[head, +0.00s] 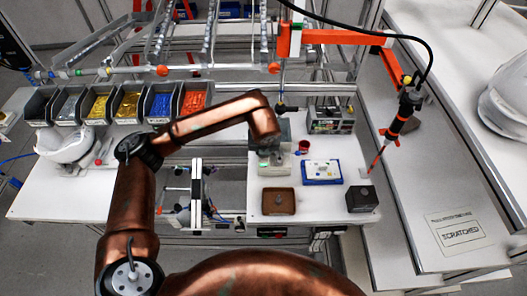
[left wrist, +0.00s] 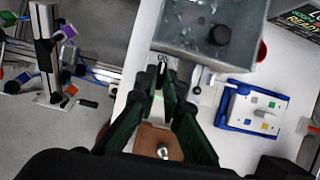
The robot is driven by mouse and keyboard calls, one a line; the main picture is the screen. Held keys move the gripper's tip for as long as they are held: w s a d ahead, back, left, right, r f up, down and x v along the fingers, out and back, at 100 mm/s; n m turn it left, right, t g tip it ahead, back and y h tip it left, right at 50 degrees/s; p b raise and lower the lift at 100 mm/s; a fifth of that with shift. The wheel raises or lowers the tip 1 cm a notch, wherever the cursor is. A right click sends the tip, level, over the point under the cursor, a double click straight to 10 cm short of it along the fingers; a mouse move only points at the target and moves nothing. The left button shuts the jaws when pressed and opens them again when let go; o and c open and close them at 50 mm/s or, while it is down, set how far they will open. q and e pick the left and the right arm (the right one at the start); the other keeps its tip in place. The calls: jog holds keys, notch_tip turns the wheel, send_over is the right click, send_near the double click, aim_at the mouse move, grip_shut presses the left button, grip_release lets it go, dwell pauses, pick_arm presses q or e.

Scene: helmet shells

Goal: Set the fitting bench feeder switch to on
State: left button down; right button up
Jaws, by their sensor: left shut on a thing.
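A small silver switch lever (left wrist: 161,61) stands at the box's front edge. My left gripper (left wrist: 163,74) has its dark green fingers closed around this lever; the fingers hide most of it. In the head view my left gripper (head: 273,150) is largely hidden by its wrist. The lever's on or off position cannot be made out. My right gripper is not in view.
A blue-framed panel (head: 321,172), brown tray (head: 278,201), dark box (head: 362,199) and red cup (head: 303,147) stand close by on the white bench (head: 330,211). An orange-tipped tool (head: 404,110) hangs at right. Parts bins (head: 127,106) line the left.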

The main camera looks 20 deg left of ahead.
pick_arm(q)
jog(key=c, duration=2.3)
grip_release()
jog(key=shift+c, duration=0.2)
jog(key=v, duration=1.2)
